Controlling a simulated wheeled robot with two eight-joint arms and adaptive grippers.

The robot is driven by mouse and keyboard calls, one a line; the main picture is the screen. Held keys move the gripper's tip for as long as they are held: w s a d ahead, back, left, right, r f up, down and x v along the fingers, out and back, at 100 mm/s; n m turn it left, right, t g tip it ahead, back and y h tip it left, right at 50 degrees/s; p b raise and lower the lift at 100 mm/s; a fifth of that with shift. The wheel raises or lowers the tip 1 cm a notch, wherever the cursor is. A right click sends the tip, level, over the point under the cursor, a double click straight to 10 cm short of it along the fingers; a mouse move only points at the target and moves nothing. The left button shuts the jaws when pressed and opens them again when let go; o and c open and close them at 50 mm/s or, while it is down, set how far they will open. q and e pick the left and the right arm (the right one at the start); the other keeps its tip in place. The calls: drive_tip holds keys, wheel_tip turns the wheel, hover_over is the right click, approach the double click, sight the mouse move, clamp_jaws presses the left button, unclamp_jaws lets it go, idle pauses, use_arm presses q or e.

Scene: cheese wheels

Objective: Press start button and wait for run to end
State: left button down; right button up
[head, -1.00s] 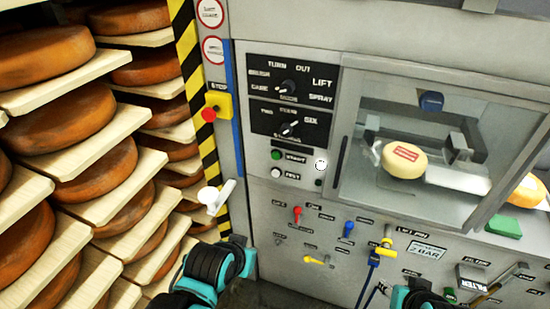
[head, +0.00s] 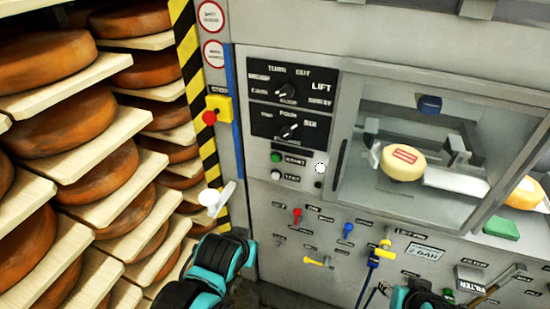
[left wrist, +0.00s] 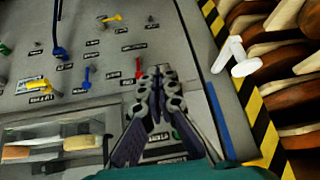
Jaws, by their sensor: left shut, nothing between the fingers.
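The green start button (head: 276,157) sits on the grey machine's control panel, left of the START label, with a white button (head: 276,174) below it. A white round part (head: 320,168) is to its right. Behind the window, a pale cheese wheel (head: 403,163) with a red label stands in the chamber. In the left wrist view my left gripper (left wrist: 161,72) is shut and empty, in front of the panel near the red lever (left wrist: 138,70). Whether it touches anything is unclear. In the head view only my left arm shows clearly.
Shelves of brown cheese wheels (head: 105,182) fill the left, beside a black-yellow striped post (head: 187,65). A red stop button (head: 209,117) on a yellow box and a white handle (head: 217,198) stick out there. Blue (head: 347,230) and yellow (head: 318,261) levers project below the panel.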

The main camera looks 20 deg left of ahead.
sight(276, 159)
use_arm(q)
drive_tip(key=w+a+r+n+t+y+p, duration=0.1)
drive_tip(key=w+r+y+p, duration=0.1)
drive_tip(key=w, duration=0.6)
drive_tip(key=w+a+r+n+t+y+p, duration=0.1)
drive_tip(key=w+r+n+t+y+p, duration=0.1)
drive_tip(key=w+y+p, duration=0.2)
drive_tip(key=w+p, duration=0.3)
drive_tip(key=w, duration=0.2)
drive_tip(key=shift+w+n, duration=0.2)
drive_tip(key=shift+n, duration=0.1)
drive_tip(key=w, duration=0.8)
drive_tip(key=shift+w+d+p, duration=0.35)
drive_tip(key=shift+w+d, duration=0.05)
drive_tip(key=shift+w, duration=0.15)
idle(0.5)
drive_tip(key=shift+w, duration=0.25)
